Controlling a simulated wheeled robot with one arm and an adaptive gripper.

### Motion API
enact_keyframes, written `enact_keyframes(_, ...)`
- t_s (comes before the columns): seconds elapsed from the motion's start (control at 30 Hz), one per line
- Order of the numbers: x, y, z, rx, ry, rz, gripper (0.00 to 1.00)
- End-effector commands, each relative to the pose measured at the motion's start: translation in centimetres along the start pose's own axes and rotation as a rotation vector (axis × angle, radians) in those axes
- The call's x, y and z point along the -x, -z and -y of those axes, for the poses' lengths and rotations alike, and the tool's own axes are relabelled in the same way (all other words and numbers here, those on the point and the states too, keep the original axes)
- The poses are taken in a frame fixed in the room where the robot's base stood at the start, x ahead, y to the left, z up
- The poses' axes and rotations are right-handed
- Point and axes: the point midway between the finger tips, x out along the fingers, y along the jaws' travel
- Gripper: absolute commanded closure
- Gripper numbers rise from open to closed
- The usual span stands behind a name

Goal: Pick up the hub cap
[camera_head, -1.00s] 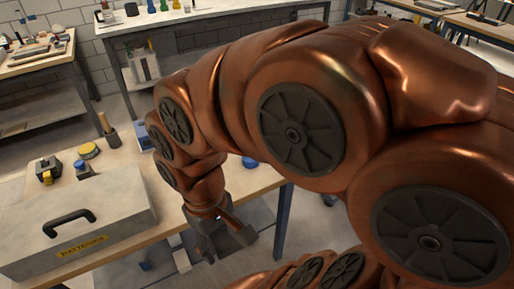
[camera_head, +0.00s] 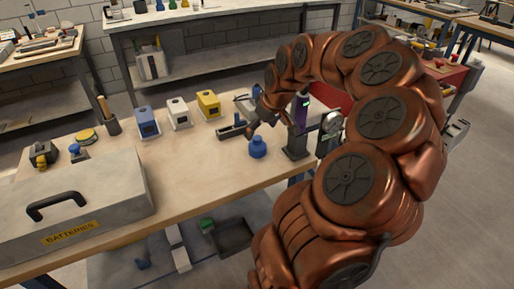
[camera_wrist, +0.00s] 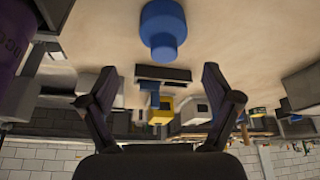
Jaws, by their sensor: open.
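I cannot tell for sure which thing is the hub cap. A squat blue stepped round piece (camera_head: 257,148) stands upright on the wooden table, near its front edge. It also shows in the wrist view (camera_wrist: 163,27), at top centre, beyond the fingertips. A silver round disc (camera_head: 330,124) stands near the table's right end, partly beside my arm. My gripper (camera_head: 263,128) is just above and behind the blue piece in the head view, apart from it. In the wrist view my gripper (camera_wrist: 155,80) has its fingers spread with nothing between them.
A purple item (camera_head: 301,108) and a dark block (camera_head: 296,143) stand close right of my gripper. A dark tray (camera_head: 233,131) lies left of it. Blue (camera_head: 147,122), white (camera_head: 179,113) and yellow (camera_head: 208,105) boxes stand behind. A grey batteries case (camera_head: 110,190) fills the table's left.

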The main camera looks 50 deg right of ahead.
Motion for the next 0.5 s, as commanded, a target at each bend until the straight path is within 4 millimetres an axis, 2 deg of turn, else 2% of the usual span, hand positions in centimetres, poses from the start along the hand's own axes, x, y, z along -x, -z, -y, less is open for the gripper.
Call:
enact_keyframes(0.37, -2.8, -0.2, 0.3, 0.002, 0.003, 0.003, 0.11)
enact_keyframes(0.5, -4.4, -0.6, 0.5, 0.002, 0.003, 0.004, 0.11)
